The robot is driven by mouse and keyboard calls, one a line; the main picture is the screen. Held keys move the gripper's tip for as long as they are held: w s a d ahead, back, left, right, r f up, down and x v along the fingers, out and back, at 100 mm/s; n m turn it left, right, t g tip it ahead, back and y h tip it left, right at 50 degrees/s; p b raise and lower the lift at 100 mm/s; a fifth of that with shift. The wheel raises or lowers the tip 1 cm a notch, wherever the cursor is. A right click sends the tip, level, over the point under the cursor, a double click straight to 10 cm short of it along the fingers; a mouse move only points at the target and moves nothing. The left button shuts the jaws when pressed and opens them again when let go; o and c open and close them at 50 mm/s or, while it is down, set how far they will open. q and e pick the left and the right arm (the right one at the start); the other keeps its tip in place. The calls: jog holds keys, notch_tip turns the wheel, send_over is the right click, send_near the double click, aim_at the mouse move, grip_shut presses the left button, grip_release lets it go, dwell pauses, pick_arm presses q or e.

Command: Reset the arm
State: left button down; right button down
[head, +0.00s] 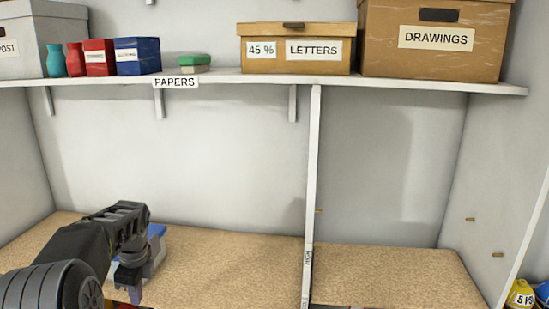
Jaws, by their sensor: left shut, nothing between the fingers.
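My left arm comes in from the lower left, dark grey and black. My left gripper (136,280) is at its end, over the left part of the tan lower shelf board (230,262). It is shut with nothing held. Grey and blue parts show around the gripper; the wrist partly hides them. My right gripper is not in view.
A white upper shelf (220,78) labelled PAPERS holds several boxes, including a LETTERS box (295,60) and a DRAWINGS box (430,62). A white upright divider (312,170) splits the lower space. The board right of it is clear. Yellow items (521,294) stand at the lower right.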

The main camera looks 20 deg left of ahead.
pick_arm(q)
jog(key=s+d+f+n+h+b, duration=0.15)
jog(key=d+f+n, duration=0.25)
jog(key=d+f, duration=0.95)
jog(key=s+d+f+n+h, duration=0.25)
jog(key=d+f, duration=0.75)
jog(key=f, duration=0.6)
jog(key=s+d+f+n+h, duration=0.1)
jog(key=s+d+f+n, duration=0.3)
jog(key=s+d, duration=0.5)
jog(key=s+d+f+n+h+b, duration=0.1)
jog(key=s+d+f+n, duration=0.3)
jog(key=s+d, duration=0.5)
jog(key=shift+s+d+n, duration=0.3)
jog(key=shift+s+n, duration=0.1)
jog(key=shift+n, duration=0.65)
